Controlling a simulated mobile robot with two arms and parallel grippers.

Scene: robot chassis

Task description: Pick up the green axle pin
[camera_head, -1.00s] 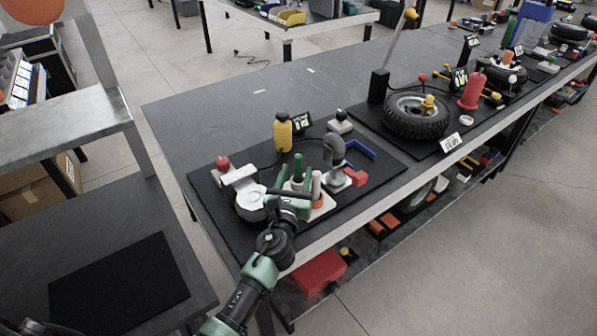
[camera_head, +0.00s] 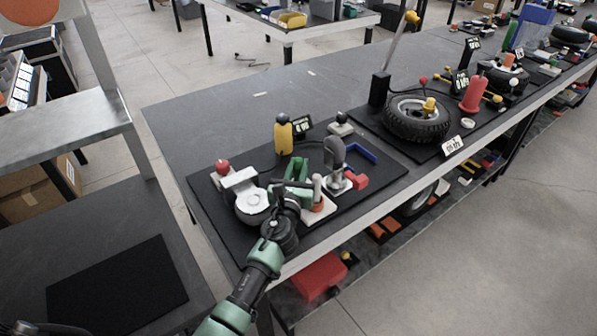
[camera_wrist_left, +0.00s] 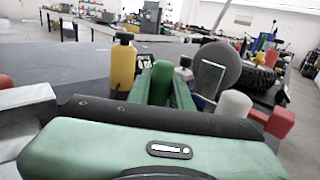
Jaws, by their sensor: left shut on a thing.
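The green axle pin (camera_wrist_left: 161,82) stands upright between the green fingers of my left gripper (camera_wrist_left: 162,92) in the left wrist view. The left gripper is shut on the pin. In the head view, my left gripper (camera_head: 298,172) is over the white block (camera_head: 317,214) on the black mat (camera_head: 232,234), and its fingers largely hide the pin. I cannot tell whether the pin's lower end still touches the block.
A yellow bottle (camera_head: 283,137) stands behind the gripper. A grey curved part (camera_head: 335,152) and a red block (camera_head: 356,181) are close on its right. A white part (camera_head: 252,201) is close on its left. A wheel (camera_head: 416,119) lies farther right.

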